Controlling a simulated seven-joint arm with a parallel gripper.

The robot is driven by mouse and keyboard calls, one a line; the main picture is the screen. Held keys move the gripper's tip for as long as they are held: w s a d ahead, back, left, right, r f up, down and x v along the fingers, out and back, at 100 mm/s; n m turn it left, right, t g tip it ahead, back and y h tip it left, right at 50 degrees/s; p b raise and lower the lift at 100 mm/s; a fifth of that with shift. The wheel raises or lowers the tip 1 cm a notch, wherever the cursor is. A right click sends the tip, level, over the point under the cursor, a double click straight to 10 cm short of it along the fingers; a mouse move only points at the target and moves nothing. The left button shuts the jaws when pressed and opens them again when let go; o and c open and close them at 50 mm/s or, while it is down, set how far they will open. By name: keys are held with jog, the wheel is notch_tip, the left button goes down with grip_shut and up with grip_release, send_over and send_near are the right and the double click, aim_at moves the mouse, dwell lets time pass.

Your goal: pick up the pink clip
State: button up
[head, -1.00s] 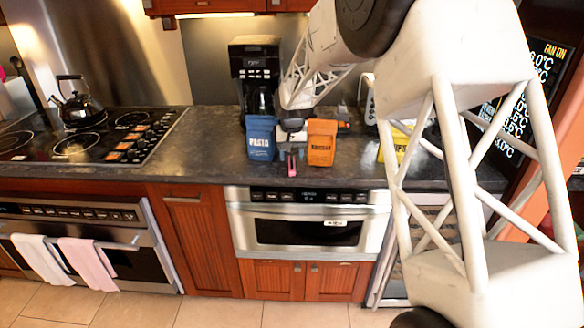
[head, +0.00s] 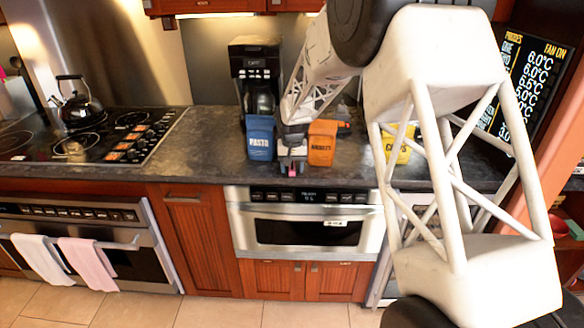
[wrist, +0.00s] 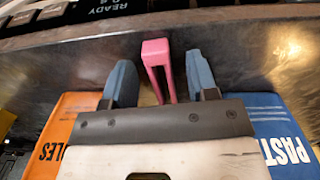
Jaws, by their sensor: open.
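The pink clip (wrist: 157,55) lies on the dark countertop, with its thick end toward the counter's front edge and two thin prongs reaching back toward my gripper. My gripper (wrist: 161,80) is open, with one blue-grey finger on each side of the clip's prongs and a gap to each. The thick end sticks out past the fingertips. In the head view my gripper (head: 292,163) is low over the counter, and only a small pink bit of the clip (head: 292,172) shows below it. The rear ends of the prongs are hidden by the gripper body.
A blue pasta bag (head: 260,138) and an orange bag (head: 321,143) stand close on either side of my gripper. A coffee maker (head: 256,75) is behind. The counter's front edge is near, above the microwave drawer (head: 305,224). Bare counter (head: 205,135) lies to the left.

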grip_shut()
dwell(0.3)
jog(key=shift+r, duration=0.15)
jog(key=shift+r, duration=1.45)
jog(key=shift+s+r, duration=0.2)
jog(key=shift+s, duration=0.1)
jog(key=s+d+r, duration=0.1)
jog(key=s+d, duration=0.3)
jog(key=s, duration=1.1)
jog(key=shift+r, duration=0.2)
